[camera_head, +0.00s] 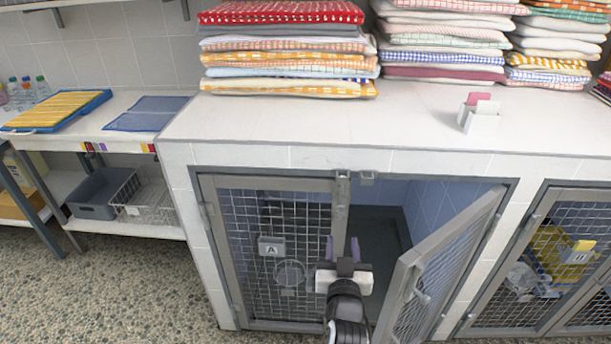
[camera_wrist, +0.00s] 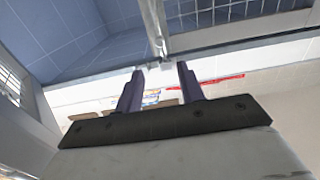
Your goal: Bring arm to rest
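My gripper (camera_head: 344,263) is in front of the kennel under the white counter, at the opening between its two mesh doors. In the wrist view my gripper (camera_wrist: 160,85) shows two dark purple fingers spread apart with nothing between them. The left mesh door (camera_head: 270,250), with a tag marked A, is shut. The right mesh door (camera_head: 440,270) stands swung outward, just right of my arm. A grey door frame bar (camera_wrist: 155,25) shows beyond the fingertips in the wrist view. What lies deep inside the kennel is partly hidden by my gripper.
Stacks of folded towels (camera_head: 285,50) stand on the white counter (camera_head: 290,118), with a small card holder (camera_head: 480,115) to the right. Another mesh kennel (camera_head: 550,260) is at the right. The pebbled floor (camera_head: 110,285) at left is clear.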

